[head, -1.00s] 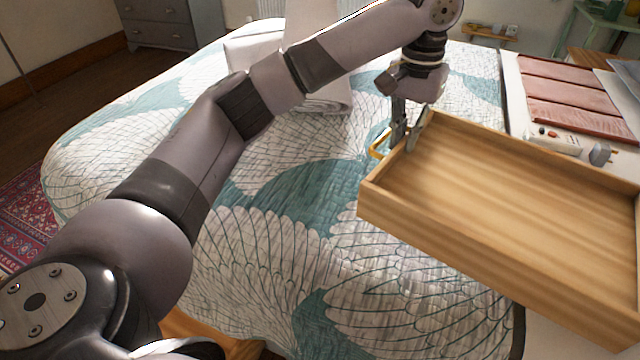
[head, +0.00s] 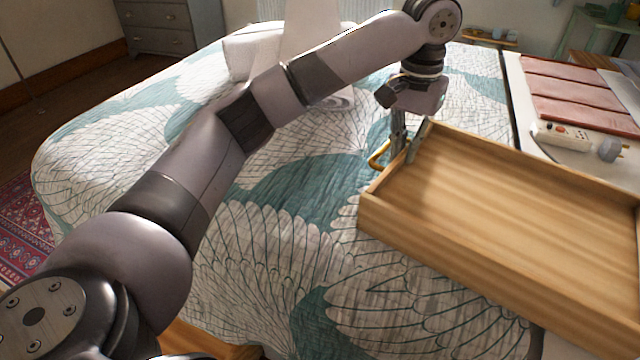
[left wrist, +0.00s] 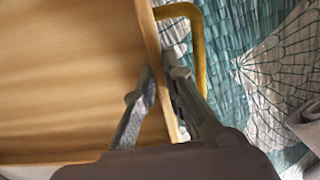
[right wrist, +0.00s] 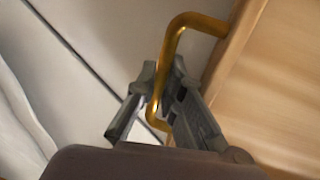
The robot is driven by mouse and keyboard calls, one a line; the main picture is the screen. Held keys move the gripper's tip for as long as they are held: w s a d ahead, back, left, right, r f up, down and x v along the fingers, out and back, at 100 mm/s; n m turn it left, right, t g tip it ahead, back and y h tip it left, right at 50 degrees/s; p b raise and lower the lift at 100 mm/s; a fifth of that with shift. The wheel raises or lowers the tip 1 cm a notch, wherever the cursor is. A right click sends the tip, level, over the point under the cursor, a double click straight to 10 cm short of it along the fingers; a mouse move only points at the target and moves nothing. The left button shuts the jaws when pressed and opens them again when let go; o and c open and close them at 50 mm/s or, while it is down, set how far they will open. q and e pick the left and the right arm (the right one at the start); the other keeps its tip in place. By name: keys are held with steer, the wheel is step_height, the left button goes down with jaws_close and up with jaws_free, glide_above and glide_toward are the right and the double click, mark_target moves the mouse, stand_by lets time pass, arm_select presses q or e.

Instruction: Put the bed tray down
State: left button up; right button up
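The bed tray (head: 520,190) is a shallow wooden box with low walls and brass handles. In the head view it reaches from over the bed's right side past the right picture edge, and its inside looks empty. My left gripper (head: 402,145) is at its far left end; in the left wrist view its fingers (left wrist: 160,80) close on the end wall beside the brass handle (left wrist: 198,50). In the right wrist view my right gripper (right wrist: 164,75) is shut around the other brass handle (right wrist: 180,28). Whether the tray touches anything beneath is hidden.
The bed (head: 290,220) has a white and teal patterned quilt, with white pillows or folded cloth (head: 260,50) at the back. A pale surface right of it holds pink panels (head: 575,85), a power strip (head: 560,134) and a grey plug (head: 609,150). The quilt's middle is clear.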

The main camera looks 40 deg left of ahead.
arm_select(q)
steer(key=o, duration=0.5)
steer(key=shift+d+r, duration=0.1)
steer(key=shift+c, duration=0.2)
arm_select(e)
steer(key=o, duration=0.5)
steer(key=shift+s, duration=0.1)
steer(key=shift+c, duration=0.2)
arm_select(q)
steer(key=shift+r, duration=0.1)
arm_select(e)
steer(key=shift+r, duration=0.15)
